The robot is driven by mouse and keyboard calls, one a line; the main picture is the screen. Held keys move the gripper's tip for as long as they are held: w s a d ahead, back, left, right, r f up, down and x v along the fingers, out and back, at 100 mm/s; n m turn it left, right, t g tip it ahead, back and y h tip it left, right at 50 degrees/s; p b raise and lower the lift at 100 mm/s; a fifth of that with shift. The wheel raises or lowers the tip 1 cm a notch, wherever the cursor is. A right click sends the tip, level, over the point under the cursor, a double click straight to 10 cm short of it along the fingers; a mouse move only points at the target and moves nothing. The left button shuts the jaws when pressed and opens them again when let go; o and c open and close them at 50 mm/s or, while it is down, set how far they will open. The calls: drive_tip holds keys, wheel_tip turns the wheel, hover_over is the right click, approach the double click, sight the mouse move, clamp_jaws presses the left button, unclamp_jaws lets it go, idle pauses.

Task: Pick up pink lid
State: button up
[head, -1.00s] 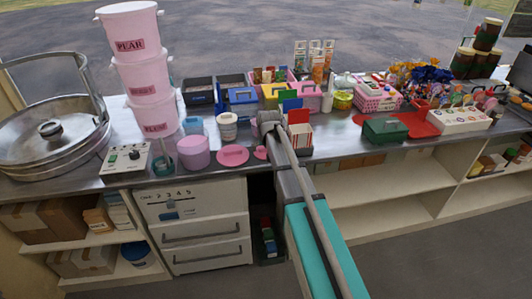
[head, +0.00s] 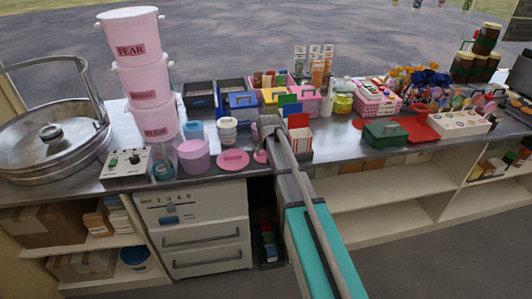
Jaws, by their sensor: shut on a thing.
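My gripper (head: 264,144) is at the counter's front edge, mostly hidden behind my own arm. It is shut on a small pink lid (head: 260,156), which shows just left of the arm and looks tilted. The fingers themselves are not clearly visible. A larger round pink lid (head: 233,160) lies flat on the counter to the left, apart from the gripper.
A pink tub (head: 194,157) and a white cup (head: 228,131) stand left of the arm. A red-and-white striped box (head: 299,140) is close on its right. Stacked pink buckets (head: 145,80) rise at the left. A green box (head: 386,132) stands further right.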

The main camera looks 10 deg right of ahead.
drive_tip(key=shift+r+p, duration=1.2)
drive_tip(key=shift+r, duration=0.1)
drive_tip(key=s+d+r+p, duration=0.7)
drive_tip(key=s+r+p, duration=0.3)
drive_tip(key=s, duration=0.2)
drive_tip(key=shift+s, duration=0.15)
